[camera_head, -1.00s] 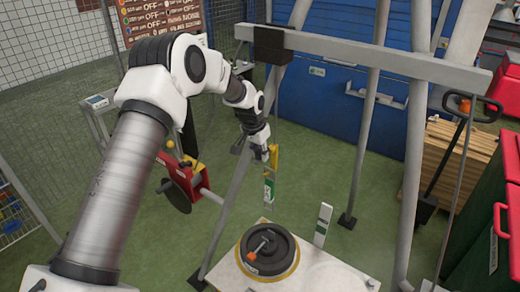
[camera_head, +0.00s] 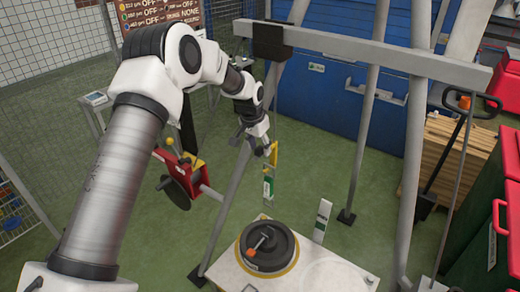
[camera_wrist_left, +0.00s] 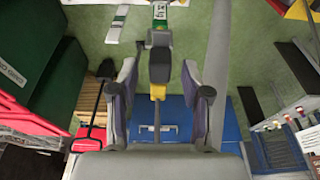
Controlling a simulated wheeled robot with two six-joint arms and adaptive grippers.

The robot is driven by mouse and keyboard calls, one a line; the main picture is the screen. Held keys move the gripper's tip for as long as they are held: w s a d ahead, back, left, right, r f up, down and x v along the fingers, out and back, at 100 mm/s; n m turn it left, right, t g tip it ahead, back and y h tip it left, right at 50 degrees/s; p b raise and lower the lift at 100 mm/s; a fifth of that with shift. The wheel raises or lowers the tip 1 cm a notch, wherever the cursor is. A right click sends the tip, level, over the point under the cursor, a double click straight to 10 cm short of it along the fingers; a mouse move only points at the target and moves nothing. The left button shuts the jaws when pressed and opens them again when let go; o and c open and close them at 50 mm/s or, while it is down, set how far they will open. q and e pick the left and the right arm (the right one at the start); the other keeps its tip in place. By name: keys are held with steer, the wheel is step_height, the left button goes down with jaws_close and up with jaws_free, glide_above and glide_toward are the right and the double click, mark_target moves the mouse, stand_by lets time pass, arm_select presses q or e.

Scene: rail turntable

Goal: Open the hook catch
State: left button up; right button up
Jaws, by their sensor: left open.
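A hanging piece with a yellow upper part (camera_head: 274,153) and a green-and-white label (camera_head: 268,188) is below the grey beam; I take it to be the hook catch, but its hook is too small to make out. In the left wrist view a dark grey body with a yellow tip (camera_wrist_left: 158,92) lies between the fingers, with the label (camera_wrist_left: 160,14) beyond it. My left gripper (camera_head: 256,147) is open at the yellow part, its fingers apart on either side in the wrist view. Touch cannot be told. My right gripper is not in view.
A grey beam frame (camera_head: 360,55) with slanted legs surrounds the spot. Below is a round black turntable (camera_head: 268,247) with an orange-tipped lever on a white plate (camera_head: 225,272). A red stand with a dark wheel (camera_head: 175,192) is left; green bins (camera_head: 480,240) are right.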

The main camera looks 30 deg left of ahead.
mark_target(254, 159)
arm_select(q)
steer(key=v, duration=1)
steer(key=shift+r, duration=0.2)
steer(key=shift+s, duration=0.1)
